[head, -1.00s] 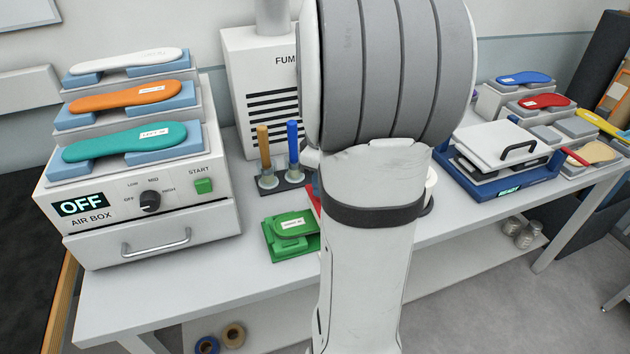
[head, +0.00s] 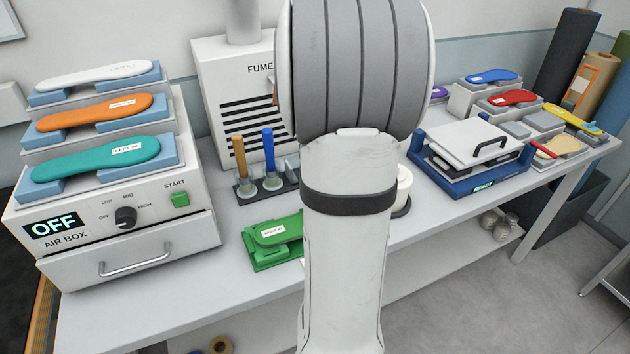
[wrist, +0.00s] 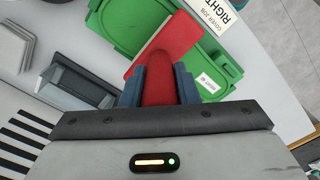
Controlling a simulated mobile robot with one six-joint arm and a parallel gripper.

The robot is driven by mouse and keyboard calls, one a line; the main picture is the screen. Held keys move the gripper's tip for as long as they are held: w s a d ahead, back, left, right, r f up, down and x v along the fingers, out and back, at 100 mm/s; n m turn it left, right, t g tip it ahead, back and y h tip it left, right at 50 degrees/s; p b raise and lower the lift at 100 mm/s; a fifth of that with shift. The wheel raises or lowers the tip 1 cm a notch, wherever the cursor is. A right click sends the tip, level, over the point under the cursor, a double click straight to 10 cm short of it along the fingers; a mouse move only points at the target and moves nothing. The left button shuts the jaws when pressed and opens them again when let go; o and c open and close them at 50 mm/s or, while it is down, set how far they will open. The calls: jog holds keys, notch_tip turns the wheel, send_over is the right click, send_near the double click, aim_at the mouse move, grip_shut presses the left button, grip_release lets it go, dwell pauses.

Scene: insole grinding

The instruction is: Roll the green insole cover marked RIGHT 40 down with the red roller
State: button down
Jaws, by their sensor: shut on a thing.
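My gripper (wrist: 158,84) is shut on the red handle of the red roller (wrist: 168,42) in the wrist view. The roller's flat red head lies over the green holder (wrist: 118,14); I cannot tell whether it touches. A green insole cover with a small white label (wrist: 207,84) shows beside the roller, its print too small to read. In the head view the green insole cover (head: 285,229) sits on its green holder (head: 262,258), partly hidden by my arm. My gripper and the roller are hidden there.
A white card reading RIGHT and COVER JOB (wrist: 225,22) lies by the holder. The air box (head: 130,255), showing OFF, stands left with several insoles on top. Brushes (head: 239,157) and a fume box (head: 222,60) stand behind. A blue-based press (head: 480,186) stands right.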

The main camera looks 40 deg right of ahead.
jog(key=s+d, duration=0.2)
jog(key=d, duration=0.5)
jog(key=shift+p, duration=0.45)
dwell(0.4)
jog(key=shift+s+d, duration=0.1)
notch_tip(320, 180, up, 8)
jog(key=p, duration=0.5)
jog(key=shift+p, duration=0.4)
